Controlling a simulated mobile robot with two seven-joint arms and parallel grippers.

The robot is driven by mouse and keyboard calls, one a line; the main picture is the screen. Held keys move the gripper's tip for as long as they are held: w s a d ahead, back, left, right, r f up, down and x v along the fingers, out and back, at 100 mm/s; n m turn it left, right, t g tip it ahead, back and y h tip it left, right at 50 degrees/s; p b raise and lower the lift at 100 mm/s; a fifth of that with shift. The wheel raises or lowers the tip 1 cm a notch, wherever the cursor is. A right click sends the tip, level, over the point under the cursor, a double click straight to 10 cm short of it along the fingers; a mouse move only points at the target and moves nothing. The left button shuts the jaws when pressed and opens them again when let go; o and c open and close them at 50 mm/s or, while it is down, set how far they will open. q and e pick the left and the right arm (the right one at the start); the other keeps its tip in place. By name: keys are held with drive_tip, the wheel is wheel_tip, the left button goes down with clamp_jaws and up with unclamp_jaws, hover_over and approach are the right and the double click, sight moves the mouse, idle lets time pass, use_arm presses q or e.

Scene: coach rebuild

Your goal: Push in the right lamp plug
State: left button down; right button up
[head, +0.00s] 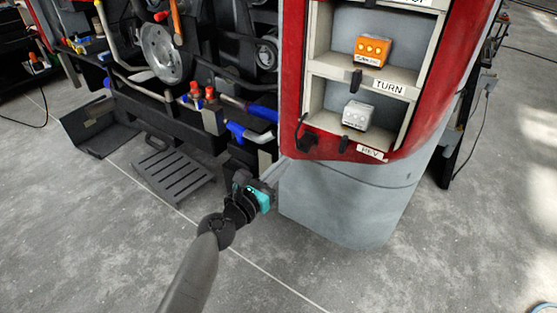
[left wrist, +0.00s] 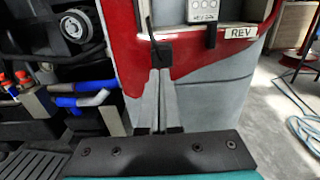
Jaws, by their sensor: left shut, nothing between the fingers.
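A black plug-like piece (head: 306,140) with a short cable sits on the red panel, left of the REV lamp. It also shows in the left wrist view (left wrist: 162,55), just beyond my fingertips; I cannot tell whether they touch it or how deep it is seated. My left gripper (head: 279,169) is shut and empty, its two fingers side by side in the left wrist view (left wrist: 160,76). The white REV lamp (head: 357,115) and the orange TURN lamp (head: 372,50) sit in bays. My right gripper is not in view.
The grey lower corner panel (head: 345,200) bulges out below the red edge. Small black clips (head: 343,144) sit by the lamp labels. Left of the panel is an open engine bay with blue hoses (head: 247,132) and a pulley (head: 165,55). The floor in front is clear.

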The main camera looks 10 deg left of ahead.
use_arm(q)
drive_tip(key=v, duration=0.8)
drive_tip(key=shift+s, duration=0.2)
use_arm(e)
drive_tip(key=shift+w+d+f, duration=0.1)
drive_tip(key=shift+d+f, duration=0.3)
use_arm(q)
drive_tip(key=shift+f, duration=0.2)
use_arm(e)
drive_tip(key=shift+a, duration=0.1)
